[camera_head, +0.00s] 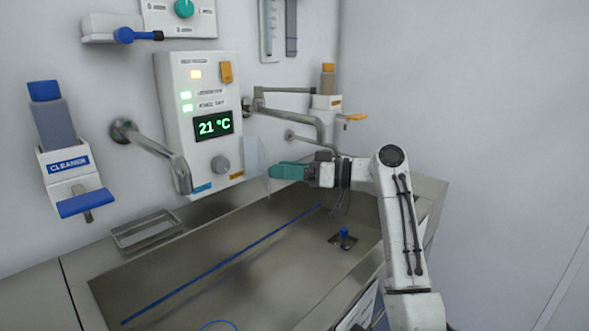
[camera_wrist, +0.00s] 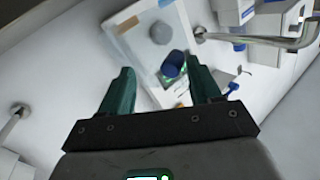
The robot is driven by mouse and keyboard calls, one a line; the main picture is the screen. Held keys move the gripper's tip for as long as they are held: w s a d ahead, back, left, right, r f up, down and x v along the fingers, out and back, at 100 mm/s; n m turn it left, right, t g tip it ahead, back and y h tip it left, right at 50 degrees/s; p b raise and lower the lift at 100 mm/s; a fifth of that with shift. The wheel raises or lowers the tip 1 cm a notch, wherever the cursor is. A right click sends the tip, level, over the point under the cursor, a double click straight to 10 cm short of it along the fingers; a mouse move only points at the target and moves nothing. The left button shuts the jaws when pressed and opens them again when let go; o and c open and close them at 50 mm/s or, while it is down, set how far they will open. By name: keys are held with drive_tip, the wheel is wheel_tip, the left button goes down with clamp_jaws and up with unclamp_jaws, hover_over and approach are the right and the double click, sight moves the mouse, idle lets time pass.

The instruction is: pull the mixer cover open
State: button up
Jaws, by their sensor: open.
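The white mixer box (camera_head: 193,75) hangs on the wall, with a lit 21 °C display, indicator lights and a grey knob. It also shows at the top of the wrist view (camera_wrist: 143,30). A pale see-through panel (camera_head: 254,159), seemingly the mixer cover, stands out near the box's lower right side. My gripper (camera_head: 275,172), with teal fingers, is just right of this panel in the head view; whether they touch I cannot tell. In the wrist view, my gripper (camera_wrist: 158,72) is open, its fingers apart with the box and a dark blue knob (camera_wrist: 173,63) beyond. The panel is hard to make out there.
Metal pipes and a spout (camera_head: 290,110) project from the wall right of the box. A cleaner dispenser (camera_head: 68,165) hangs at left. A metal dish (camera_head: 146,229) rests on the rim of the steel basin (camera_head: 230,275). The room above the basin is mostly free.

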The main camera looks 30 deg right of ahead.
drive_tip(key=shift+o, duration=0.6)
drive_tip(key=shift+w+a, duration=0.2)
drive_tip(key=shift+d, duration=0.1)
drive_tip(key=shift+s+d+f, duration=0.1)
drive_tip(key=shift+s+d, duration=0.05)
drive_tip(key=shift+d, duration=0.15)
drive_tip(key=v, duration=1)
drive_tip(key=shift+s+d, duration=0.25)
drive_tip(key=shift+s, duration=0.05)
